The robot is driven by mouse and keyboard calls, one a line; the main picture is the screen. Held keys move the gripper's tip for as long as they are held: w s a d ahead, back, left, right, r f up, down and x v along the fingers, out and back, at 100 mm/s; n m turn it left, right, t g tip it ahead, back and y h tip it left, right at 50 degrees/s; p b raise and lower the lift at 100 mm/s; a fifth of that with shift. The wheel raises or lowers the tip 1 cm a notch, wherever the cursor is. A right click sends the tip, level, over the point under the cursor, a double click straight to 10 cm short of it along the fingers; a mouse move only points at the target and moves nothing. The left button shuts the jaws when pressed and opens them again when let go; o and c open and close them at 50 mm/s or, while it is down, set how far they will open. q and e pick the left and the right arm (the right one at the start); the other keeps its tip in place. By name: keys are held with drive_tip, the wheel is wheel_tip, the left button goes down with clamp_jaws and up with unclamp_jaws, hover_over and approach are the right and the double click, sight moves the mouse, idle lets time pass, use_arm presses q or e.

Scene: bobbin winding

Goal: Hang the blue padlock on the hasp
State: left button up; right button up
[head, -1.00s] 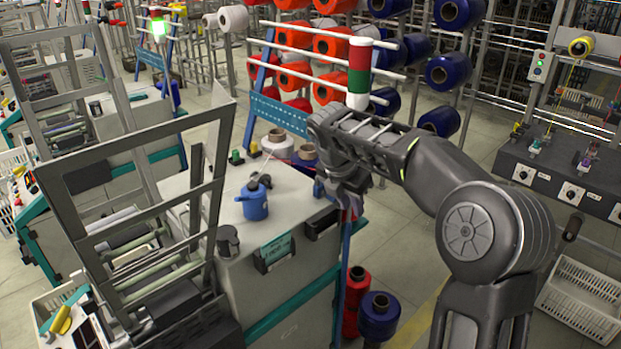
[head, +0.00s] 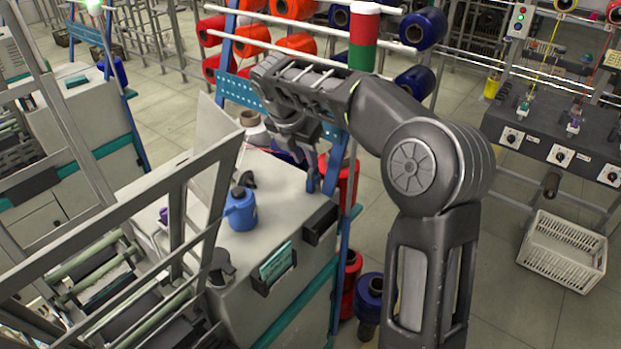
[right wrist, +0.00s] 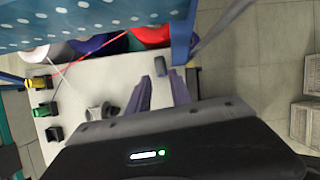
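I cannot clearly make out a blue padlock or a hasp in either view. My right gripper (head: 306,160) is over the far right corner of the grey machine cabinet (head: 290,210), and my own wrist partly hides it in the head view. In the right wrist view its two purple-grey fingers stand apart with a gap between them (right wrist: 162,84). I see nothing held there. A small dark block (right wrist: 193,80) lies just right of the fingers, by the cabinet edge; I cannot tell what it is. My left gripper is not in view.
A blue can (head: 240,212) stands on the cabinet top. A grey metal frame (head: 150,190) rises at the left. A red, green and white signal tower (head: 363,35) stands behind my arm. Small yellow (right wrist: 36,82) and green (right wrist: 45,108) pieces sit on the cabinet. A white crate (head: 565,255) is on the floor.

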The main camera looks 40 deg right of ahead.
sight(310, 171)
drive_tip(key=shift+x, duration=1.4)
drive_tip(key=shift+f, duration=0.1)
drive_tip(key=p+x, duration=0.1)
drive_tip(key=x, duration=0.3)
drive_tip(key=shift+f+p, duration=0.15)
drive_tip(key=shift+p, duration=0.2)
drive_tip(key=shift+d+f, duration=0.15)
drive_tip(key=shift+f, duration=0.2)
clamp_jaws()
